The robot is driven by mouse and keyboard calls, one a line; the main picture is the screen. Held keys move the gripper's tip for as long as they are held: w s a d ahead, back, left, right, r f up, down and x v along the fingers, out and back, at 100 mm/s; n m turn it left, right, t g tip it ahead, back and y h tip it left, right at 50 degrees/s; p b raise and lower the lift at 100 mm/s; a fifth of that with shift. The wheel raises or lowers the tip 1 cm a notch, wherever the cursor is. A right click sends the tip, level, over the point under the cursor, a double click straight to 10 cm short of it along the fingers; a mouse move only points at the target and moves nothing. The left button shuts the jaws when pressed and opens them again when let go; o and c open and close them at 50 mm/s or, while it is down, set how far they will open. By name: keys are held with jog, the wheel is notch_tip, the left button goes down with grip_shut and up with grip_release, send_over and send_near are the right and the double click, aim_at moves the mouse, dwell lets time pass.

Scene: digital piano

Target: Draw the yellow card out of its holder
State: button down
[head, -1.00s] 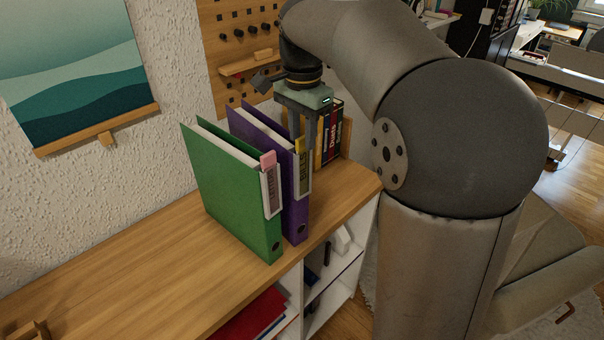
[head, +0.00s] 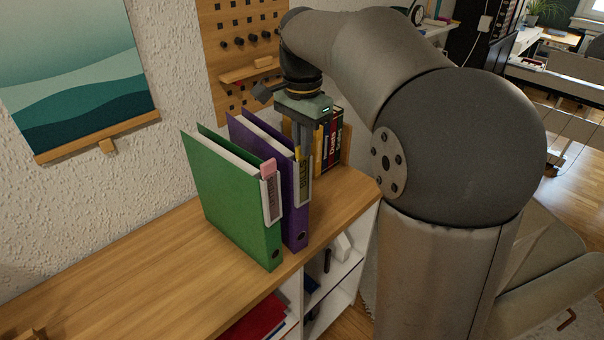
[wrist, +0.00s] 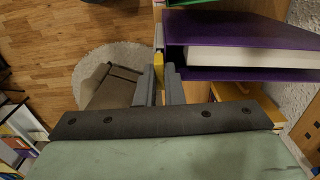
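The yellow card (head: 298,153) shows as a small tip at the top of the label holder (head: 303,184) on the spine of the purple binder (head: 296,215). In the wrist view the card is a narrow yellow strip (wrist: 159,66) beside the purple binder (wrist: 240,30). My gripper (head: 299,143) points down over the spine. Its two fingers (wrist: 160,90) are close together on either side of the strip and appear shut on it. The fingers hide part of the card. Its lower part is inside the holder.
A green binder (head: 230,195) with a pink card (head: 268,168) in its spine holder stands left of the purple one. Several books (head: 330,142) stand behind my gripper. A pegboard (head: 240,50) hangs behind.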

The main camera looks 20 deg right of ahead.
jog(key=shift+r, duration=0.1)
jog(key=shift+r+p, duration=3.65)
jog(key=shift+r, duration=3)
